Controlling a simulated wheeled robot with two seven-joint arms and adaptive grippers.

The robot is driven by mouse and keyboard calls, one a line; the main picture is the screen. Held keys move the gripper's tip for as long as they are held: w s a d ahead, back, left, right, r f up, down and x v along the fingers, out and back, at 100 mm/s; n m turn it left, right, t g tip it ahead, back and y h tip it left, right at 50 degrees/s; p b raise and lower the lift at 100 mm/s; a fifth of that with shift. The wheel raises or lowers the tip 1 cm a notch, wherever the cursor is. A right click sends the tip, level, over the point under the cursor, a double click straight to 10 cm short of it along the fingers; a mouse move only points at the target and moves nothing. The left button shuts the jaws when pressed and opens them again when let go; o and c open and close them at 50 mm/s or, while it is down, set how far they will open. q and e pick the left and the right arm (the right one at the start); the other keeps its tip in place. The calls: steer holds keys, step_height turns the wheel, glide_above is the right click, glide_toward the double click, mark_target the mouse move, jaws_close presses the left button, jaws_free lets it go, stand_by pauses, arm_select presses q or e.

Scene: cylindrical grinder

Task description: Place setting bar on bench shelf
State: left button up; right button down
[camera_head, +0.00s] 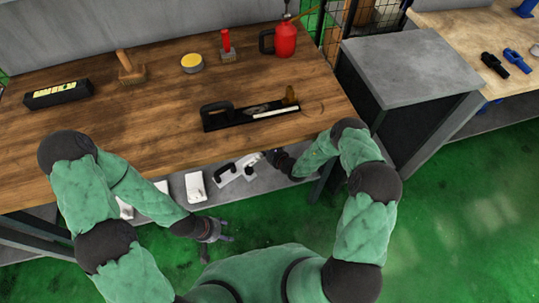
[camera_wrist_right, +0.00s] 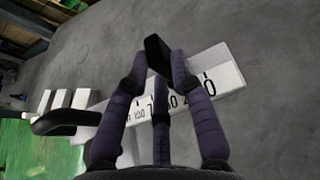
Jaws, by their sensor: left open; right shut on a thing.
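The setting bar is a white bar with black numbers and black handles. It shows on the grey bench shelf in the head view (camera_head: 236,178) and in the right wrist view (camera_wrist_right: 218,68). My right gripper (camera_head: 264,156) reaches under the bench top and is shut on one black handle (camera_wrist_right: 157,52) of the bar. The bar lies on or just above the shelf (camera_wrist_right: 270,125); I cannot tell whether it touches. My left gripper (camera_head: 222,230) is open and empty in front of the shelf, over the green floor.
White blocks (camera_head: 195,186) lie on the shelf left of the bar. The wooden bench top (camera_head: 160,110) above carries a black level-like tool (camera_head: 245,114), a red oil can (camera_head: 285,40), brushes (camera_head: 130,68), a yellow-topped tin (camera_head: 191,63) and a black box (camera_head: 58,94). A grey cabinet (camera_head: 410,65) stands right.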

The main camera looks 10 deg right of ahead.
steer(key=d+f, duration=0.1)
steer(key=w+d+f+b, duration=0.1)
steer(key=f, duration=0.1)
steer(key=d+f+b, duration=0.1)
steer(key=shift+w+f, duration=0.15)
steer(key=shift+w, duration=0.15)
step_height(320, 180, down, 3)
steer(key=shift+w+d+f+b, duration=0.1)
steer(key=shift+d+f+b, duration=0.1)
steer(key=shift+b, duration=0.7)
steer(key=shift+r, duration=0.1)
steer(key=c, duration=1.1)
jaws_free()
steer(key=shift+a, duration=0.1)
steer(key=shift+f, duration=0.2)
